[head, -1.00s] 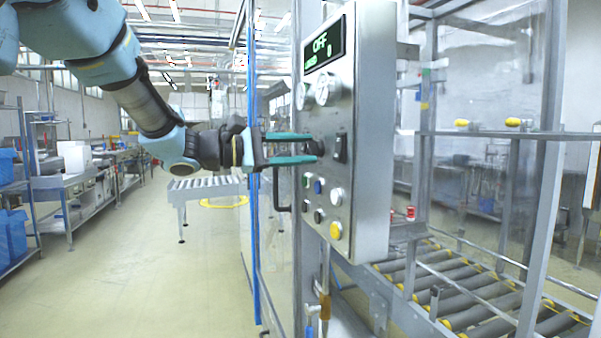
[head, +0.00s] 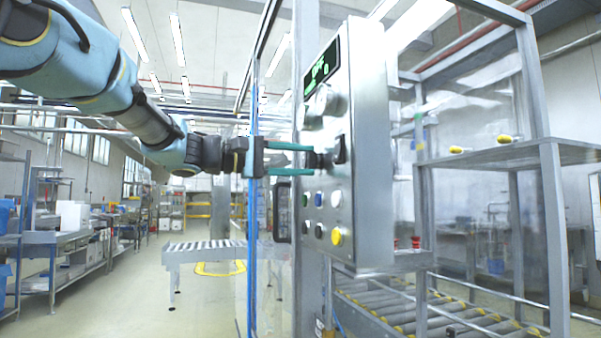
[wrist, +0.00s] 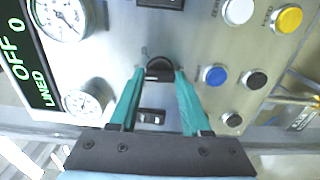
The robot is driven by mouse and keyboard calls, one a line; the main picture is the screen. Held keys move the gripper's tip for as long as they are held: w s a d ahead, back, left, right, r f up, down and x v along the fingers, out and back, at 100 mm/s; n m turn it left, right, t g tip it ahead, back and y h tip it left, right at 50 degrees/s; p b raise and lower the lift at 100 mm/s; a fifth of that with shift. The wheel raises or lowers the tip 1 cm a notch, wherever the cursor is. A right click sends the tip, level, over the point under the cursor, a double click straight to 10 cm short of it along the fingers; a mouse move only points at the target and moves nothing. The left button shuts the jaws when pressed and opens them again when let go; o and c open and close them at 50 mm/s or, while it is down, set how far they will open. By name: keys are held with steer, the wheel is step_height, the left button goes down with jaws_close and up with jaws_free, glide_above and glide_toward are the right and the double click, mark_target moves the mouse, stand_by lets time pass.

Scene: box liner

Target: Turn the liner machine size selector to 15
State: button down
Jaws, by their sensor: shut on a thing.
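A grey control panel (head: 350,215) stands in front of me, with a dark display (head: 322,70) at its top. In the wrist view the display (wrist: 22,62) reads "OFF", "0" and "LINED". My gripper (head: 312,160) reaches the panel from the left, its teal fingers pointing at a small black selector knob (head: 324,160). In the wrist view my gripper (wrist: 159,74) is shut on this knob (wrist: 160,68), one fingertip on each side. The size marks around the knob are too small to read.
Two round gauges (wrist: 62,15) (wrist: 85,102) sit beside the display. Another black switch (head: 340,149) is close to the held knob. Blue (wrist: 215,75), white, black and yellow buttons lie nearby. A roller conveyor (head: 430,310) runs behind the panel.

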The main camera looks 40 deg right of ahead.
stand_by(0.4)
steer(key=shift+c, duration=1.8)
jaws_free()
steer(key=shift+a, duration=0.1)
steer(key=b+v, duration=0.1)
steer(key=v, duration=0.9)
steer(key=shift+w+a, duration=0.15)
steer(key=shift+a, duration=0.2)
